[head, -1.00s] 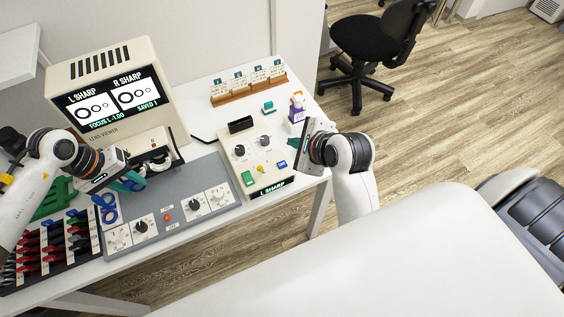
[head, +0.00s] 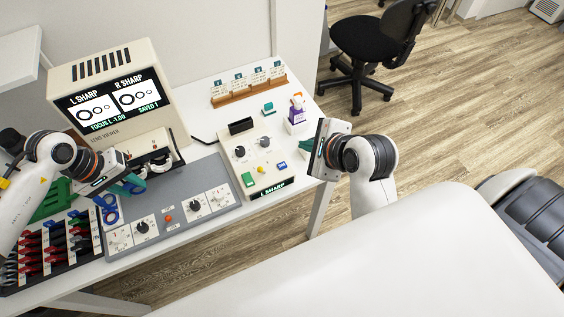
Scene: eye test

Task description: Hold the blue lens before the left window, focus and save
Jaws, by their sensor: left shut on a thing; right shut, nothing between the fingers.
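The beige lens viewer (head: 88,140) stands at the back left. Its screen (head: 117,98) reads L SHARP, R SHARP, FOCUS L -1.00 and SAVED 1. My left gripper (head: 131,184) is shut at the front of the viewer, by its dark window fittings (head: 158,162). It seems to hold the blue lens, mostly hidden by the fingers. The control box (head: 270,160) has two dark knobs, a green button (head: 248,180), a yellow button and a blue button (head: 282,166). Its small display (head: 272,189) reads L SHARP. My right gripper (head: 308,146) is shut and empty, right of this box.
A rack of red, blue and green handled lenses (head: 48,245) lies at the left. Blue rings (head: 109,209) show beside it. A grey panel with white dials (head: 175,205) lies in front of the viewer. A purple-and-white bottle (head: 297,115) and a card rack (head: 249,91) stand behind the box.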

